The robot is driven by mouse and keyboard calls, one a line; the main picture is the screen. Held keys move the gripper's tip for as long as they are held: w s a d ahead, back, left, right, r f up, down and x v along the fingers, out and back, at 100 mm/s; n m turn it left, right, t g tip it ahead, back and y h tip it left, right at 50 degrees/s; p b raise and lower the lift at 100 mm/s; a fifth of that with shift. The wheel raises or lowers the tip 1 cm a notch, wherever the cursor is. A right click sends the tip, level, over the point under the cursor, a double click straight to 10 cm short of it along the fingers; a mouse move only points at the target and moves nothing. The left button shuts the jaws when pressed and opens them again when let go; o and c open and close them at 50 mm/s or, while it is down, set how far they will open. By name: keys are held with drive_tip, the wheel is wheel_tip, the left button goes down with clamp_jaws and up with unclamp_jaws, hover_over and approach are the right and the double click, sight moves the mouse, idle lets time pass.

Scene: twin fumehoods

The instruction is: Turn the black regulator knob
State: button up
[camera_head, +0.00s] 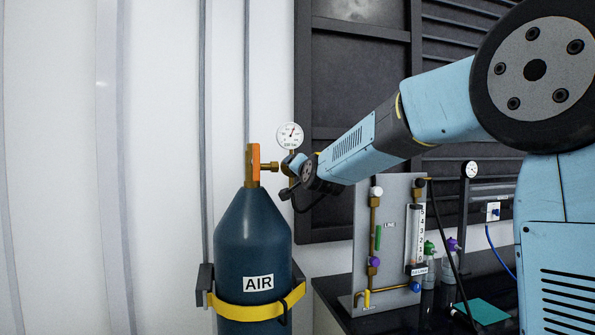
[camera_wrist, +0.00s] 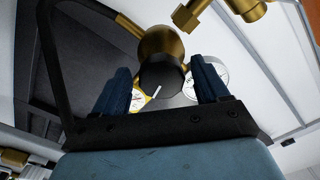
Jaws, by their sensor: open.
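The black regulator knob (camera_wrist: 162,80) shows in the wrist view, with a white pointer line on its face. It sits on the round brass regulator body (camera_wrist: 158,42). My gripper (camera_wrist: 160,70) is open, with one dark blue finger on each side of the knob. Small gaps seem to show between the fingers and the knob; I cannot tell whether either touches. In the head view my gripper (camera_head: 292,165) is at the regulator, beside the valve of the dark blue AIR cylinder (camera_head: 252,230). The knob is hidden there behind my wrist.
A round white gauge (camera_head: 290,135) stands just above my gripper. The brass and orange cylinder valve (camera_head: 253,165) is close on the left. A yellow strap (camera_head: 257,311) holds the cylinder. A grey panel (camera_head: 395,240) with tubes and small valves stands to the right on a dark bench.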

drive_tip(key=shift+w+a, duration=0.1)
drive_tip(key=shift+w, duration=0.2)
drive_tip(key=c, duration=1)
